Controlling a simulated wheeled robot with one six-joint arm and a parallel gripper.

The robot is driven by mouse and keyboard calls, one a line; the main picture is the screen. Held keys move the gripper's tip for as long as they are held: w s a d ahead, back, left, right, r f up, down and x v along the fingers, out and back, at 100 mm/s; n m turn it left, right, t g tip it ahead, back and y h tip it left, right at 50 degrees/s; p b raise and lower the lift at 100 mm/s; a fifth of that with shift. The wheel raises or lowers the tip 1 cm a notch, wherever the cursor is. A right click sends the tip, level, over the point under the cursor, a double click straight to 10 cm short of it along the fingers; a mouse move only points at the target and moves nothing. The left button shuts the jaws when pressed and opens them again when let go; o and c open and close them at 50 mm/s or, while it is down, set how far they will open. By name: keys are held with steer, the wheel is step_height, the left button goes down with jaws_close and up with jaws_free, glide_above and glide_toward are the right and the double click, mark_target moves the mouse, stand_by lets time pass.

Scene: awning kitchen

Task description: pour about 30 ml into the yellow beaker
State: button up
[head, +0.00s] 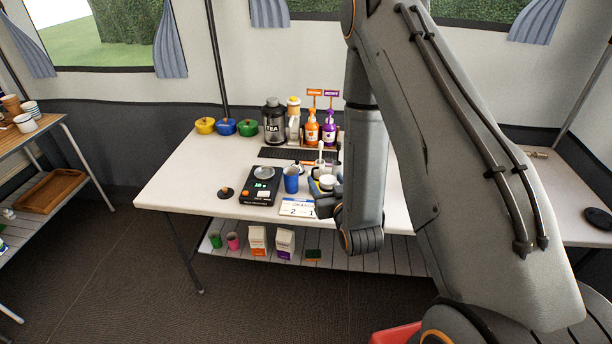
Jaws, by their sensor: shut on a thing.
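My gripper (326,188) is low over the right middle of the table, shut on a small pale vessel (327,181). The arm and fingers cover part of this vessel, so its shape and contents are unclear. A blue cup (291,182) stands upright just left of the gripper, apart from the held vessel. A black scale (261,187) with a small round pan (264,173) and a lit green display is left of the cup. I cannot make out a yellow beaker for sure; a yellow lidded pot (205,126) sits at the back left.
A number card (298,208) lies near the front edge. The table's left front (185,185) is clear.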

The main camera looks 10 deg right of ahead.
steer(key=w+d+r+n+g+y+b, duration=0.15)
steer(key=w+n+y, duration=0.3)
steer(key=w, duration=0.75)
steer(key=w+d+r+n+g+y, duration=0.1)
steer(key=w+d+y, duration=0.3)
steer(key=d, duration=0.4)
steer(key=shift+w+r+n+g+b, duration=0.4)
steer(key=shift+r+n, duration=0.15)
steer(key=shift+n, duration=0.2)
steer(key=shift+s, duration=0.1)
